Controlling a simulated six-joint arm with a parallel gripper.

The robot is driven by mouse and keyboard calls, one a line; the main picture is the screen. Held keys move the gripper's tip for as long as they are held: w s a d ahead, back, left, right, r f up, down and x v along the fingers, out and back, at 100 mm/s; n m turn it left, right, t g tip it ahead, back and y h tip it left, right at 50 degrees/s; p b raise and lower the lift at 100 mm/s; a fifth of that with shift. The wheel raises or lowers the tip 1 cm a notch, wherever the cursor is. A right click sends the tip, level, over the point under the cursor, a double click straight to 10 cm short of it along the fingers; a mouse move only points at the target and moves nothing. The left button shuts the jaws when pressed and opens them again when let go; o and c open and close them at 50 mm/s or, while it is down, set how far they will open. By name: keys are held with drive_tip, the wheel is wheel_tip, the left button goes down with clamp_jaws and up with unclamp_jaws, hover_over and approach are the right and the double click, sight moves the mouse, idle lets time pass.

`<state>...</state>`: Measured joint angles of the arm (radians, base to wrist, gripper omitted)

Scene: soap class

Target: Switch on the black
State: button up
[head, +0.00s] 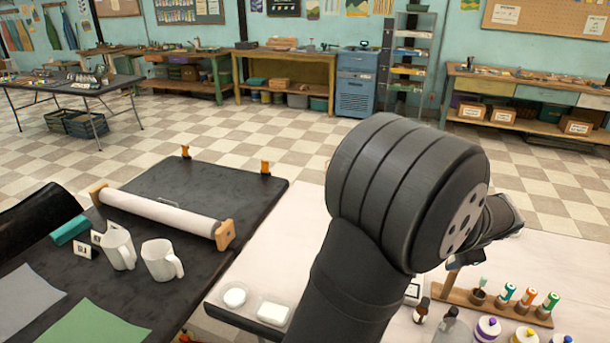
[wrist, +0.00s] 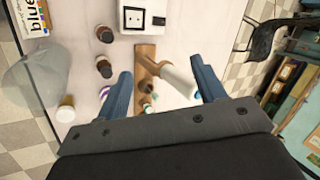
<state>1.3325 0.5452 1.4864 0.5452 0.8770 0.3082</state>
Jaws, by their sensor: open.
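My gripper (wrist: 163,88) is open, its two blue fingers apart above the white table; no object is clasped between them. A white box (wrist: 132,17) with a black square outline and small black switch-like parts (wrist: 158,20) lies beyond the fingertips in the wrist view. Which part is "the black" I cannot tell, nor whether anything is on. In the head view a pale box (head: 412,292) shows beside my arm, partly hidden by it. The gripper's fingers are mostly hidden behind my arm there.
A wooden rack (head: 480,302) holds several colour-capped bottles; in the wrist view a pale cylinder (wrist: 178,80) lies over it, near the right finger. Small brown bottles (wrist: 104,68) stand left. Pale dishes (head: 273,312) sit near the front edge. Two white mugs (head: 160,262) stand on the dark table.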

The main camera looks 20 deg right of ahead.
drive_tip(key=c, duration=0.7)
drive_tip(key=shift+w+f+n, duration=0.25)
drive_tip(key=shift+w+n, duration=0.1)
drive_tip(key=shift+n, duration=0.15)
drive_tip(key=c, duration=0.4)
drive_tip(key=w+f+n, duration=0.1)
drive_tip(key=w+n, duration=0.1)
drive_tip(key=n, duration=0.1)
drive_tip(key=w+d+f+n+g, duration=0.1)
drive_tip(key=w+f+n, duration=0.1)
drive_tip(key=w+n, duration=0.1)
drive_tip(key=w+d+f+n+g, duration=0.1)
drive_tip(key=w+f+n, duration=0.1)
drive_tip(key=n, duration=0.2)
drive_tip(key=shift+w+n+h, duration=0.25)
drive_tip(key=shift+n+h, duration=0.05)
drive_tip(key=shift+n, duration=0.1)
clamp_jaws()
drive_tip(key=shift+w+d+f+n+g, duration=0.15)
drive_tip(key=shift+w+f+n+g, duration=0.2)
drive_tip(key=shift+w+n, duration=0.35)
drive_tip(key=shift+s, duration=0.15)
